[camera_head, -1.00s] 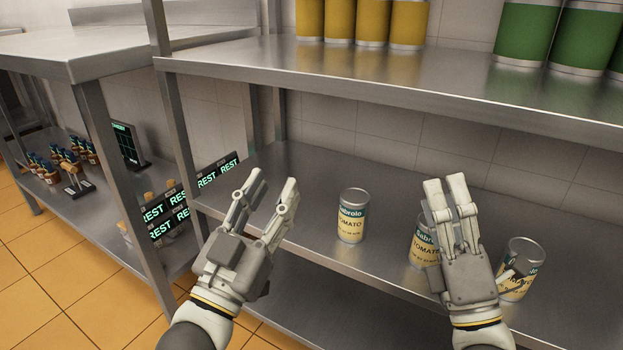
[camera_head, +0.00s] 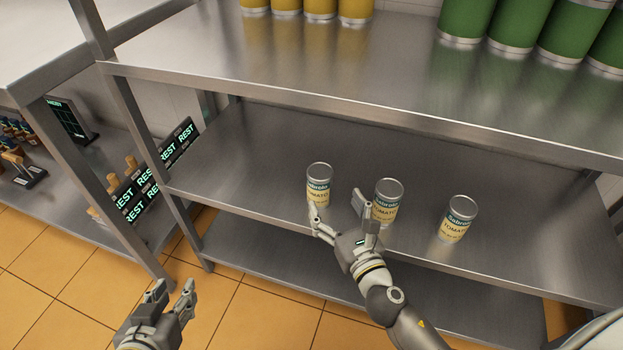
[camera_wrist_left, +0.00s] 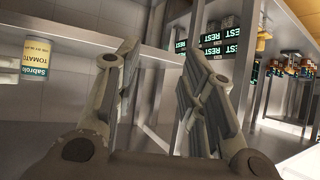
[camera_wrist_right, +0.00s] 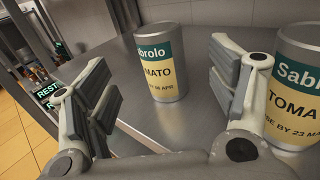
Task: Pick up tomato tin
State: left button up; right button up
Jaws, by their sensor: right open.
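Three tomato tins stand upright on the middle metal shelf in the head view: a left tin (camera_head: 319,183), a middle tin (camera_head: 387,200) and a right tin (camera_head: 459,219). My right gripper (camera_head: 338,205) is open at the shelf's front edge, its fingers apart, near the left and middle tins. In the right wrist view the left tin (camera_wrist_right: 161,62) stands beyond and between the open fingers, and another tin (camera_wrist_right: 294,85) is just outside the right finger. My left gripper (camera_head: 171,292) is open and empty, low over the floor. A tin (camera_wrist_left: 37,66) shows upside down in the left wrist view.
An upper shelf (camera_head: 330,75) with yellow and green cans overhangs the tins. A metal post (camera_head: 135,150) and black REST signs (camera_head: 135,197) stand left of them. The shelf behind the tins is clear.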

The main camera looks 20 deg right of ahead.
aim_at(320, 177)
jog(key=w, duration=0.4)
jog(key=shift+w+a, duration=0.15)
jog(key=shift+w, duration=0.1)
jog(key=shift+w+a+f+b, duration=0.1)
jog(key=shift+w+a+b, duration=0.1)
jog(key=shift+w, duration=1.1)
jog(key=shift+w+a+b, duration=0.1)
jog(key=shift+w+b, duration=0.05)
jog(key=shift+w, duration=1.1)
pick_arm(q)
jog(key=shift+w+d+r+t, duration=0.2)
jog(key=shift+w+r+t, duration=0.2)
jog(key=shift+w+r, duration=0.1)
jog(key=shift+w+d+r+t, duration=0.2)
jog(key=shift+w+r+t, duration=0.2)
jog(key=shift+r, duration=0.1)
pick_arm(e)
jog(key=c, duration=1.4)
jog(key=shift+c, duration=0.2)
pick_arm(q)
jog(key=shift+s+f, duration=0.1)
pick_arm(e)
jog(key=shift+r, duration=0.2)
